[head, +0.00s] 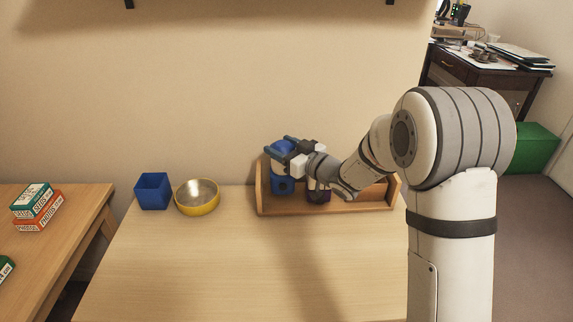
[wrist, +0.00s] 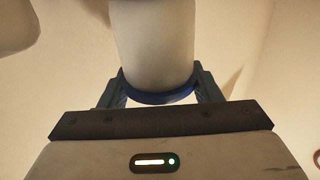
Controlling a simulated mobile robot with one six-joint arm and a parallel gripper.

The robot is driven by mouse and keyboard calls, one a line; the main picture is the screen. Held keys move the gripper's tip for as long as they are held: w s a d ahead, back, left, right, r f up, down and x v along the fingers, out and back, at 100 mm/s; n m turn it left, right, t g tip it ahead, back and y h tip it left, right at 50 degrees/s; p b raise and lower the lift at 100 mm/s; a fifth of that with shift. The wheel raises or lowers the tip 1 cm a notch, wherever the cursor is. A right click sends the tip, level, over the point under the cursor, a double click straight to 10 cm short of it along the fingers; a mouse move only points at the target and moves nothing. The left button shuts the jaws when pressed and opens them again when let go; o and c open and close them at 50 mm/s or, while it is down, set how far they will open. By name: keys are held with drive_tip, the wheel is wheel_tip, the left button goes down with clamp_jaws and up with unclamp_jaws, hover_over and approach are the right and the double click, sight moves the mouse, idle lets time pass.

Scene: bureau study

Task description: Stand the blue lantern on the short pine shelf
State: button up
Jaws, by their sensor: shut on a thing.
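The blue lantern (head: 283,185) is upright at the left end of the short pine shelf (head: 330,208), near its left side wall. My gripper (head: 284,148) is shut on the lantern's upper part and hides much of its middle. The wrist view shows a pale cylinder with a blue rim, part of the lantern (wrist: 155,50), between the two fingers of my gripper (wrist: 160,90). The lantern's base is low at the shelf floor; I cannot tell whether it touches.
A dark purple object (head: 318,195) stands on the shelf just right of the lantern, partly hidden by my arm. A blue square container (head: 152,190) and a yellow-rimmed bowl (head: 197,198) stand left of the shelf. The table front (head: 230,270) is clear. Boxes (head: 38,224) lie on the left table.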

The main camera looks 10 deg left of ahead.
sight(282, 167)
drive_tip(key=shift+f+b, duration=0.45)
drive_tip(key=shift+f, duration=1.4)
drive_tip(key=o, duration=1.5)
drive_tip(key=shift+o, duration=0.2)
